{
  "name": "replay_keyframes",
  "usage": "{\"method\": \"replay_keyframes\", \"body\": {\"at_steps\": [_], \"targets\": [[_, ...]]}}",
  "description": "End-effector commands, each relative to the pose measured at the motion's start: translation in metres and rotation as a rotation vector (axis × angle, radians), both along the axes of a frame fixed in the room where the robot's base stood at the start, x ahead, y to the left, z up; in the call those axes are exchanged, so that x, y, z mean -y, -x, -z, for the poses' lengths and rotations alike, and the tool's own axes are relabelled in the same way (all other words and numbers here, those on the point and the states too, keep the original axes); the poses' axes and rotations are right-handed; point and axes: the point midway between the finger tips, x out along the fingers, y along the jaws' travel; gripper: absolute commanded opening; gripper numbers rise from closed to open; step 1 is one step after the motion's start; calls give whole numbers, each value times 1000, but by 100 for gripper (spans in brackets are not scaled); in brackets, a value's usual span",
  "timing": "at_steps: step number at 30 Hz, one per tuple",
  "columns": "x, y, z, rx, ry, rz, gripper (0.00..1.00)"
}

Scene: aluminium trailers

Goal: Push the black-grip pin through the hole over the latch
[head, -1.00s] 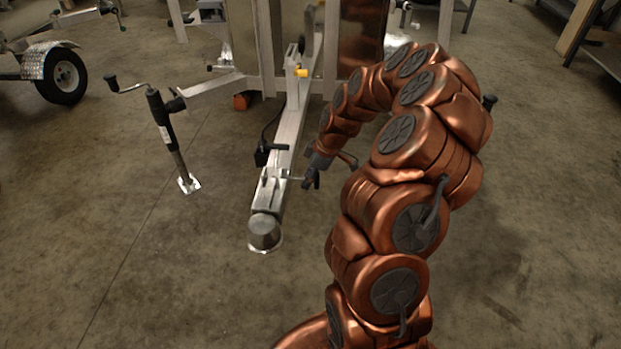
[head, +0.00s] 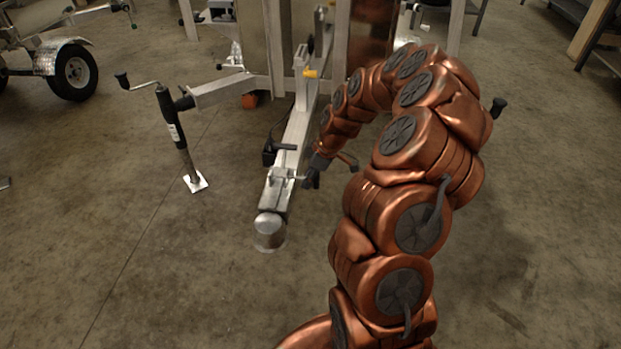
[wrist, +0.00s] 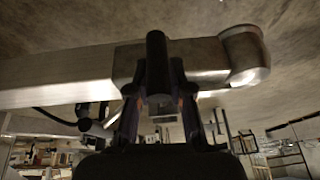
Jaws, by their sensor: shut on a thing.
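My gripper (head: 312,178) is at the right side of the trailer's coupler, by the latch (head: 281,173). It is shut on the black-grip pin; the black grip (wrist: 157,62) stands between the two fingers in the wrist view. A thin metal shaft (head: 299,178) shows between my gripper and the latch in the head view. The coupler (head: 269,230) ends in a rounded metal nose, which also shows in the wrist view (wrist: 245,55). The hole and the pin's tip are hidden or too small to see, so I cannot tell whether the tip is inside.
The trailer's tongue (head: 297,130) runs back from the coupler to the frame. A jack with a crank (head: 175,130) stands at the left on a foot plate. Another trailer's wheel (head: 75,73) is at the far left. The concrete floor around the coupler is clear.

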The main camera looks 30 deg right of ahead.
Motion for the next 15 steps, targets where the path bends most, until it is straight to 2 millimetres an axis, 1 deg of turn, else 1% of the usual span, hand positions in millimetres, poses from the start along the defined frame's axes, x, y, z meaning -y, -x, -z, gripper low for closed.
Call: {"method": "replay_keyframes", "body": {"at_steps": [15], "targets": [[-8,-7,0,0,0,-1,0]]}}
